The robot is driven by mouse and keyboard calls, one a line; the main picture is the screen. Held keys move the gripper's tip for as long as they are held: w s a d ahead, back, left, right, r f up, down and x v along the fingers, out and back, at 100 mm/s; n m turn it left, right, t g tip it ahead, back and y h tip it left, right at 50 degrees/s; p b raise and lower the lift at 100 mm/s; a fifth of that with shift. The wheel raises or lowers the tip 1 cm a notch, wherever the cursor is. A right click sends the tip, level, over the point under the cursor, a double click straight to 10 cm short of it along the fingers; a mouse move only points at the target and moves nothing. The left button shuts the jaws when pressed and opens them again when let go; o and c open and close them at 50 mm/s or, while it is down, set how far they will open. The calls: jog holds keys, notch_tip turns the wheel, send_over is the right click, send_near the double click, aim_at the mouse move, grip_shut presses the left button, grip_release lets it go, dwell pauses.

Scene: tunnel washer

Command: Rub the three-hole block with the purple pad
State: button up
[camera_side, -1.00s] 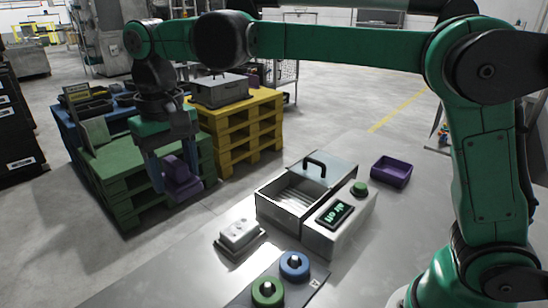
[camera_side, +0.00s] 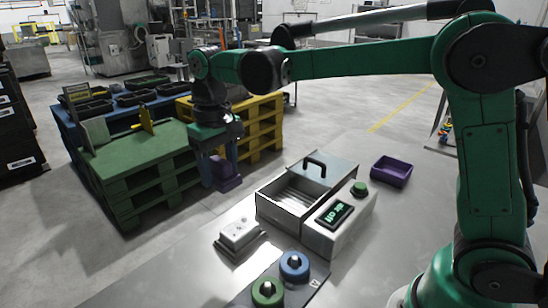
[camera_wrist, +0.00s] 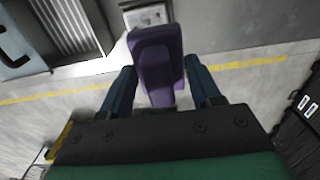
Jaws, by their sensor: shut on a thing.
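My gripper (camera_side: 219,174) is shut on the purple pad (camera_side: 228,183), between the green pallet and the grey table. In the wrist view, the pad (camera_wrist: 155,62) sticks out between the two blue fingers of my gripper (camera_wrist: 160,72). A pale block (camera_side: 238,234), which looks like the three-hole block, sits on a low base near the table's left edge. Its holes are too small to count. The pad is apart from it, up and to the left in the side view. In the wrist view the block (camera_wrist: 148,15) shows partly beyond the pad's far end.
An open metal basin (camera_side: 290,197) with a handled lid stands right of the block. Beside it is a box with an "air off" display (camera_side: 335,214) and green button. Blue (camera_side: 294,266) and green (camera_side: 267,292) knobs lie in front. A purple tray (camera_side: 391,171) stands farther right.

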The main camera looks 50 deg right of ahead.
send_over(248, 219)
notch_tip(248, 219, down, 4)
jog(key=shift+d+f, duration=0.2)
jog(key=shift+f, duration=1.25)
jog(key=shift+d+f, duration=0.2)
jog(key=shift+f, duration=1.25)
jog(key=shift+a+f, duration=0.3)
jog(key=shift+f, duration=0.4)
jog(key=shift+a, duration=3.05)
jog(key=shift+d, duration=3.05)
jog(key=shift+d+r, duration=0.15)
jog(key=shift+r, duration=0.6)
jog(key=shift+d+r, duration=0.15)
jog(key=shift+r, duration=3.1)
jog(key=shift+f, duration=0.1)
